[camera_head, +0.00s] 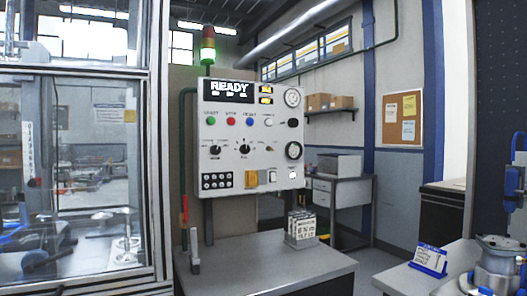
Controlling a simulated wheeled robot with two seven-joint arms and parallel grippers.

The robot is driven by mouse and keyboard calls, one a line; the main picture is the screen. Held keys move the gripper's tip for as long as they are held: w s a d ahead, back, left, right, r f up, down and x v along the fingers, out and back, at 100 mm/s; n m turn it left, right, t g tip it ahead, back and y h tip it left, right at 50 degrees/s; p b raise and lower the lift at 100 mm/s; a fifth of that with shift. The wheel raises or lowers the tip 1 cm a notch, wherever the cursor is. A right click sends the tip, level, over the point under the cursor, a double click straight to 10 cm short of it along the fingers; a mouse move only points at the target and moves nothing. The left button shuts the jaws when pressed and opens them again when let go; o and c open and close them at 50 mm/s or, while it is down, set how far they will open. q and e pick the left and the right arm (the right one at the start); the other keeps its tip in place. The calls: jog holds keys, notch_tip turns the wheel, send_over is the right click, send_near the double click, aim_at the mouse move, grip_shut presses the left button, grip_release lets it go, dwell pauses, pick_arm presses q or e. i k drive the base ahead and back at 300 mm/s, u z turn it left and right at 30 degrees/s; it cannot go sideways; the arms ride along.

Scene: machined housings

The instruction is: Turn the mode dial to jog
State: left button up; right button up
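A light grey control panel (228,166) stands upright in the middle of the view. Its dark display at the top reads READY. Below the coloured buttons sit two black rotary knobs, a left one (214,149) and a middle one (244,149), with small marks around them. The labels are too small to read, so I cannot tell which is the mode dial or where jog lies. Neither of my grippers can be made out in the view.
A glass-walled machine enclosure (156,130) stands at the left. At the lower right, a metal housing (497,262) and a blue sign (429,260) stand on another bench.

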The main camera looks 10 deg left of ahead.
aim_at(215, 150)
jog(key=u, duration=0.4)
jog(key=i, duration=0.9)
jog(key=u, duration=0.7)
